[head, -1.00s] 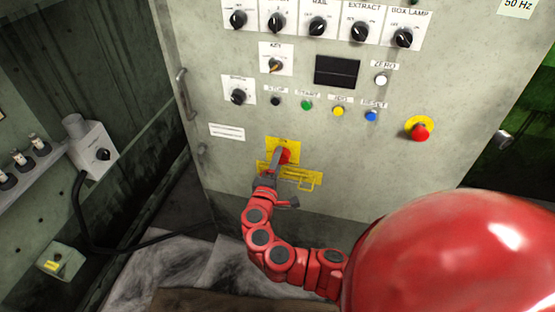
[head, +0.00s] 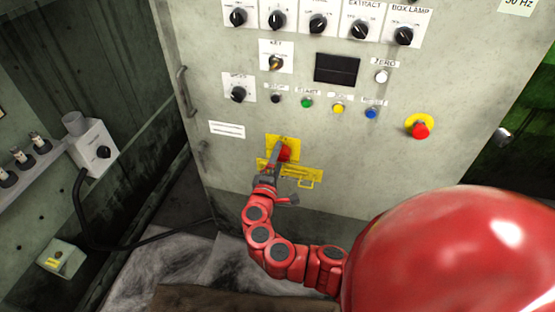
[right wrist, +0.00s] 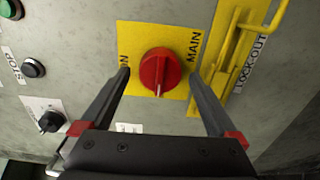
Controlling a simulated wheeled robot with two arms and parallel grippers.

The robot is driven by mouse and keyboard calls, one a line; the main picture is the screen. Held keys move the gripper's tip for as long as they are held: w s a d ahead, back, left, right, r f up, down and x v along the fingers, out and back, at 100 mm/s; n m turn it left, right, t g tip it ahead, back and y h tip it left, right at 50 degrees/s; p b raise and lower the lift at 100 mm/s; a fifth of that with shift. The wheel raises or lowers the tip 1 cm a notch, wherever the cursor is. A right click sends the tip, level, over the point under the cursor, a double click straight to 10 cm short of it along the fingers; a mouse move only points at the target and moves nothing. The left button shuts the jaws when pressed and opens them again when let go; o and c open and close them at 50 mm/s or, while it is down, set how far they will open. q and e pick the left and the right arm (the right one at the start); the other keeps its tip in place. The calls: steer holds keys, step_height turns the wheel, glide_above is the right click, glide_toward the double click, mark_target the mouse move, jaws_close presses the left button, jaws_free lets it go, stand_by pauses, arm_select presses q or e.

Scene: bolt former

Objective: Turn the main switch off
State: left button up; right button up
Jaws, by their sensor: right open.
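The main switch (head: 285,152) is a red round knob on a yellow plate (head: 294,142), low on the grey cabinet front. In the right wrist view the knob (right wrist: 155,66) shows a white mark at its lower edge, pointing down in that picture. My right gripper (head: 275,152) is at the plate, in front of the knob. In the right wrist view its two fingers (right wrist: 160,73) are open, one on each side of the knob, with gaps between. I cannot tell how deep the fingertips reach beside it. My left gripper is not in view.
A yellow lock-out bar (head: 304,174) with a hasp is just below the switch plate. Above are several small push buttons, a red emergency knob (head: 420,130) and black rotary knobs. A grey box with a cable (head: 93,148) stands at the left.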

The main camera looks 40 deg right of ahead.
steer(key=v, duration=1.7)
steer(key=shift+s, duration=0.2)
steer(key=shift+a, duration=0.1)
